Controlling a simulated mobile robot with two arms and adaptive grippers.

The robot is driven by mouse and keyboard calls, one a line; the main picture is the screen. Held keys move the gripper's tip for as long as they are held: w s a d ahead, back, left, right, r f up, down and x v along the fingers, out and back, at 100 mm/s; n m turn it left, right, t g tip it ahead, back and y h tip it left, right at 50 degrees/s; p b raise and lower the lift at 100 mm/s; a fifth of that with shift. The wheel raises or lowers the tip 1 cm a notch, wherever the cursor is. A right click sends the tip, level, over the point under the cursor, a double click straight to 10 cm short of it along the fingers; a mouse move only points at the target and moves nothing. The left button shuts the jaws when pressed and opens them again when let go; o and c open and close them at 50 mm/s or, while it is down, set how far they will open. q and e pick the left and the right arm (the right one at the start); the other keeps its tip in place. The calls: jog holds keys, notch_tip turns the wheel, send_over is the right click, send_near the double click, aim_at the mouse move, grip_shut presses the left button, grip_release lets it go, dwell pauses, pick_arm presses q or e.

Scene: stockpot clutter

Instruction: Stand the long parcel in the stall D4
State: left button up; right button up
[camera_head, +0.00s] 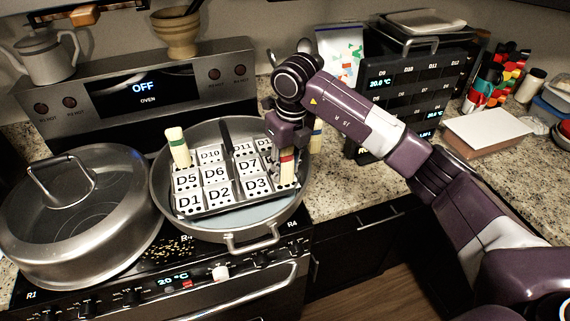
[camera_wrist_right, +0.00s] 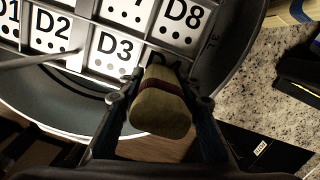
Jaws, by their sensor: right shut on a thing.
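My right gripper (camera_head: 287,143) is shut on the long parcel (camera_head: 287,166), a pale tan upright block with a red band. In the right wrist view the parcel (camera_wrist_right: 160,112) sits between the two fingers (camera_wrist_right: 160,108). Its lower end is at the stall D4 at the rack's near right corner, just right of D3 (camera_wrist_right: 115,47). The D4 label (camera_wrist_right: 165,62) is mostly hidden behind the parcel. I cannot tell whether the parcel touches the stall floor. The rack (camera_head: 218,207) of numbered stalls lies in a wide pan. My left gripper is not in view.
Another tan parcel (camera_head: 178,147) stands at the rack's back left. The pan (camera_head: 160,190) has a raised rim and front handle (camera_head: 252,240). A lidded pot (camera_head: 85,220) stands left. A dark display panel (camera_head: 415,95) stands behind my right arm.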

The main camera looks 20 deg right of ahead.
aim_at(289, 149)
jog(key=shift+f, duration=0.25)
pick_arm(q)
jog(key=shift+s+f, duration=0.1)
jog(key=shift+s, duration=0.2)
pick_arm(e)
jog(key=o, duration=1.2)
jog(key=shift+o, duration=0.2)
jog(key=shift+r, duration=0.3)
jog(key=r+b, duration=0.1)
jog(key=r, duration=0.2)
jog(key=r+b, duration=0.1)
jog(key=r, duration=0.3)
jog(key=s+r+b, duration=0.1)
jog(key=r, duration=0.2)
jog(key=shift+d+r+b, duration=0.15)
jog(key=shift+d+b, duration=0.1)
jog(key=shift+b, duration=0.15)
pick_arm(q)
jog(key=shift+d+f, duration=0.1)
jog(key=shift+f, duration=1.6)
pick_arm(e)
jog(key=shift+s+r, duration=0.2)
jog(key=shift+r, duration=0.5)
